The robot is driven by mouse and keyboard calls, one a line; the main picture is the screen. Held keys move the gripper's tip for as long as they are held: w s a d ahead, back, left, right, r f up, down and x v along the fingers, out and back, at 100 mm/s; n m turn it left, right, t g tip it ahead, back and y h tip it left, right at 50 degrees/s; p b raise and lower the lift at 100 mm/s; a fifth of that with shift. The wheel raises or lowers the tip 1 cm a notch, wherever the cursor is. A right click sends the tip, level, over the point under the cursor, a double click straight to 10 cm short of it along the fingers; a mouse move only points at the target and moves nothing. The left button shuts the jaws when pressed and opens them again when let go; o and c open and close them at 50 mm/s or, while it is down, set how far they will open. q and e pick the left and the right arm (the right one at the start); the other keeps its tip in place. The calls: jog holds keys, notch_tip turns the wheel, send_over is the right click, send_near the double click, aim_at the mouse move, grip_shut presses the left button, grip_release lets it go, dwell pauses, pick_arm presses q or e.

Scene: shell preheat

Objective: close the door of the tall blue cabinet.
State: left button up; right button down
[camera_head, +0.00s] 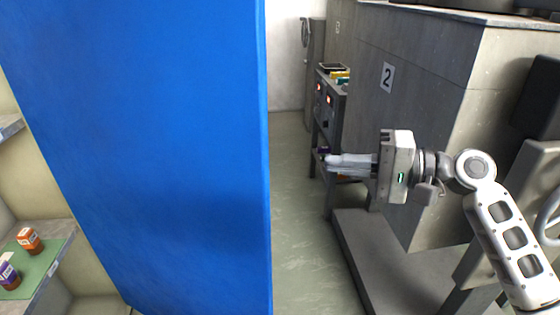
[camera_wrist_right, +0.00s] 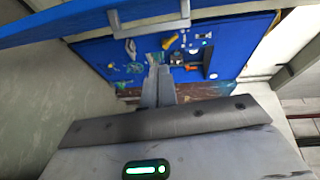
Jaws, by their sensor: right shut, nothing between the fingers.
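The tall blue cabinet's door (camera_head: 170,130) stands open as a large flat blue panel filling the left and middle of the head view. Its right edge runs almost vertically. My right gripper (camera_head: 332,163) is to the right of that edge in the picture, apart from it, with its fingers pointing left. The fingers are shut and empty. In the wrist view the shut fingers (camera_wrist_right: 158,85) show at the middle, and a blue panel (camera_wrist_right: 65,22) with a grey bracket-like handle (camera_wrist_right: 150,22) crosses the top. My left gripper is not in view.
Shelves at the left hold small bottles (camera_head: 30,240) on a green mat (camera_head: 42,262). A grey block marked 2 (camera_head: 430,80) and its low plinth (camera_head: 385,265) stand at the right. A blue tool board (camera_wrist_right: 225,50) shows in the wrist view. A strip of floor (camera_head: 300,230) is clear.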

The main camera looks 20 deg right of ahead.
notch_tip(320, 180, up, 4)
jog(key=s+r+y, duration=0.1)
jog(key=s+y, duration=0.1)
pick_arm(q)
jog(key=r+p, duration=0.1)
jog(key=p, duration=0.1)
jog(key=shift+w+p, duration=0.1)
jog(key=shift+p, duration=0.2)
pick_arm(e)
jog(key=w+a, duration=0.3)
jog(key=a, duration=0.8)
jog(key=shift+g, duration=0.4)
